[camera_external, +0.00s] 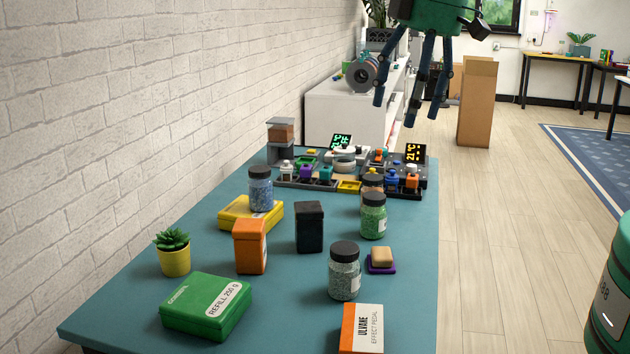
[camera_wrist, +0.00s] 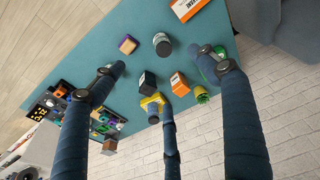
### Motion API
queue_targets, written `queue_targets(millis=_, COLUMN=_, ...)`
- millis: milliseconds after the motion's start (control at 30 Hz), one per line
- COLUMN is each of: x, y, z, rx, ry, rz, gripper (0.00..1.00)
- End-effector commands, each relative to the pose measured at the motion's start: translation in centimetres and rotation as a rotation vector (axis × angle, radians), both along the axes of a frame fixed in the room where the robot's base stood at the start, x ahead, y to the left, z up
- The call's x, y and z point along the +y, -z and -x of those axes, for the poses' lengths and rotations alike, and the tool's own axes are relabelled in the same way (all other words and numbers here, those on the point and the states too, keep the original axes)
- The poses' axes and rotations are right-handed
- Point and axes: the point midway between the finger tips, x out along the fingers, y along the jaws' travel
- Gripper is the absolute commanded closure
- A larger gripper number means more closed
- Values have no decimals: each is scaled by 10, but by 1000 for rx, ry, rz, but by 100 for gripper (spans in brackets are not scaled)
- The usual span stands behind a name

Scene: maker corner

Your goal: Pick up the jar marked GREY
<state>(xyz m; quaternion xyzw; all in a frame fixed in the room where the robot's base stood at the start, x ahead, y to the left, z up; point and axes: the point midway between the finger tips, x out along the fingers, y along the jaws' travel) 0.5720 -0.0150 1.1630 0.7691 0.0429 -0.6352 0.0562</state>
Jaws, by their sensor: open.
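A jar of grey granules with a black lid (camera_external: 344,272) stands upright on the teal table, near the front. Its label is too small to read. It also shows in the wrist view as a grey jar (camera_wrist: 162,46) near the top middle. A jar of green granules (camera_external: 373,217), a jar of orange granules (camera_external: 372,188) and a jar of blue granules (camera_external: 260,189) stand farther back; the blue one is on a yellow box. My gripper (camera_external: 410,106) has three blue fingers, spread open and empty, high above the table's far right side. It is well apart from the grey jar.
A potted succulent (camera_external: 174,252) stands left, near the brick wall.

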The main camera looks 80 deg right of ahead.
Motion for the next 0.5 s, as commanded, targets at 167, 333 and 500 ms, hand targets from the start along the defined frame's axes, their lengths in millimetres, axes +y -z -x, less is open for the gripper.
queue_targets(millis=167, x=-4, y=54, z=-35, rx=55, ry=-23, rz=3, gripper=26)
queue_targets(millis=333, x=-7, y=107, z=-62, rx=105, ry=-44, rz=4, gripper=26)
queue_targets(millis=500, x=-11, y=161, z=-84, rx=148, ry=-66, rz=4, gripper=26)
